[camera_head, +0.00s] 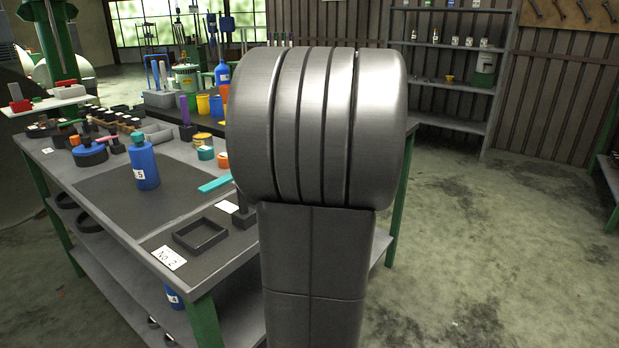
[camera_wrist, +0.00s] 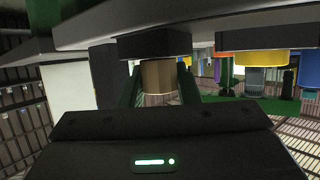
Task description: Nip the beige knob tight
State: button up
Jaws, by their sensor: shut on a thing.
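The fingertips are partly hidden in shadow, so the exact contact cannot be seen. In the head view my own arm hides the gripper and the knob.
In the wrist view a yellow-capped part (camera_wrist: 265,58) and a blue part (camera_wrist: 309,72) stand to the right. In the head view the workbench (camera_head: 215,275) holds a blue bottle (camera_head: 144,163), a black tray (camera_head: 200,235) and several pots. Floor on the right is clear.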

jog(key=shift+a, duration=0.1)
jog(key=shift+m+h, duration=0.4)
jog(key=shift+r+m+t+h+p, duration=0.1)
jog(key=shift+m+t+h+p, duration=0.25)
jog(key=shift+m+h, duration=0.3)
jog(key=m+h+p, duration=0.2)
jog(key=p, duration=0.1)
jog(key=shift+r+t, duration=0.15)
jog(key=shift+t, duration=0.1)
jog(key=m+h+p, duration=0.2)
jog(key=h+p, duration=0.1)
jog(key=p, duration=0.3)
jog(key=shift+m, duration=0.25)
jog(key=shift+h+p, duration=0.45)
jog(key=shift+p, duration=0.35)
jog(key=shift+f+m+h+p, duration=0.3)
jog(key=shift+m+p, duration=0.1)
jog(key=shift+m, duration=0.1)
